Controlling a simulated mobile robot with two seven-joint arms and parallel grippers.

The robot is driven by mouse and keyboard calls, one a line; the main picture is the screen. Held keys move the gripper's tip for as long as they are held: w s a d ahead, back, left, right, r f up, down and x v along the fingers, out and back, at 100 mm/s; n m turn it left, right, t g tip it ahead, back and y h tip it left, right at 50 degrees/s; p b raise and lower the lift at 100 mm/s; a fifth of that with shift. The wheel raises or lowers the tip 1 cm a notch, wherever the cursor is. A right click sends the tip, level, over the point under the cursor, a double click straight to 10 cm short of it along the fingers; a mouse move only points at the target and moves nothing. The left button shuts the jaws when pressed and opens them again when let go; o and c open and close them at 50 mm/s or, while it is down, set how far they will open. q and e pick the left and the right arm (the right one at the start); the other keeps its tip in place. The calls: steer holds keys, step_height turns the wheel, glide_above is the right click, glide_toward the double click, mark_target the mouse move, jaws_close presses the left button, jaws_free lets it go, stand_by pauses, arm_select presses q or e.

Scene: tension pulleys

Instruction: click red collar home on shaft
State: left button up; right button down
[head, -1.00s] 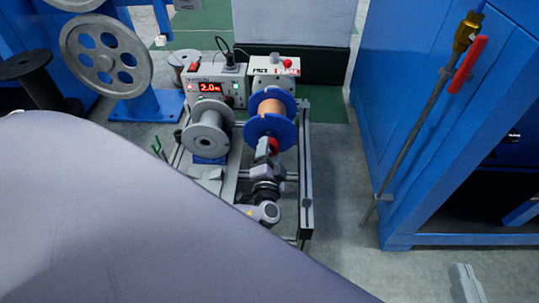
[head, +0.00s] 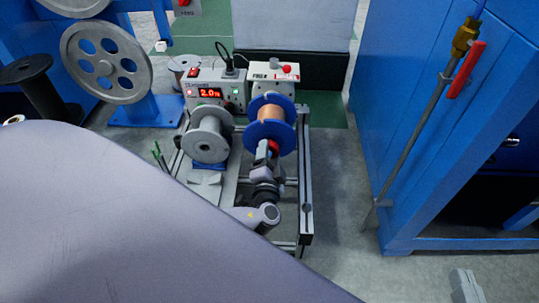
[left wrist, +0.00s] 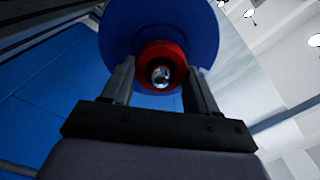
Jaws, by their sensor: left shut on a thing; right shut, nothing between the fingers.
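The red collar (head: 273,146) is at the near face of the blue-flanged spool (head: 255,137) of copper-coloured wire. In the left wrist view the collar (left wrist: 160,50) is a ring around the bright shaft end (left wrist: 161,76), close in front of the blue flange (left wrist: 120,35). My left gripper (head: 268,150) is shut on the collar, one finger on each side in the left wrist view (left wrist: 160,82). I cannot tell whether the collar is fully seated; its far side is hidden. My right gripper (head: 465,285) is at the bottom right edge of the head view, shut and empty, away from the spool.
A grey spool (head: 208,140) stands just left of the blue one. Behind are a box with a red display (head: 210,93) and a box with a red button (head: 287,68). A rail frame (head: 305,190) borders the right. A blue cabinet (head: 400,150) stands beyond open floor.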

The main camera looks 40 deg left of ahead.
arm_select(q)
steer(key=shift+w+a, duration=0.1)
steer(key=shift+w, duration=0.1)
steer(key=shift+x, duration=1)
steer(key=shift+a, duration=0.1)
steer(key=shift+w+a+r, duration=0.1)
steer(key=o, duration=1.1)
steer(key=shift+o, duration=0.2)
